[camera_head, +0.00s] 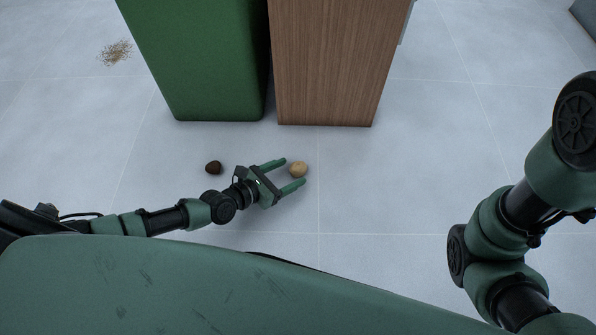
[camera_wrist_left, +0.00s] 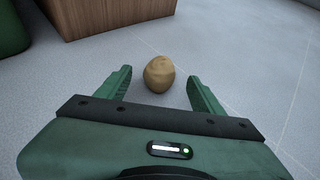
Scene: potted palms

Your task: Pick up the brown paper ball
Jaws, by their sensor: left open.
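A light brown, creased ball, which looks like the brown paper ball (camera_head: 298,169), lies on the floor in front of the wooden cabinet. It also shows in the left wrist view (camera_wrist_left: 159,74). My left gripper (camera_head: 292,172) is open, with its fingertips on either side of the ball and a gap on both sides. In the wrist view the ball sits between the tips of the left gripper (camera_wrist_left: 159,75), toward their far end. My right arm shows at the right, but its gripper is out of view.
A dark brown lump (camera_head: 214,168) lies on the floor left of my left gripper. A green box (camera_head: 215,70) and a wooden cabinet (camera_head: 330,65) stand behind the balls. Yellowish crumbs (camera_head: 116,52) lie at upper left. The tiled floor to the right is clear.

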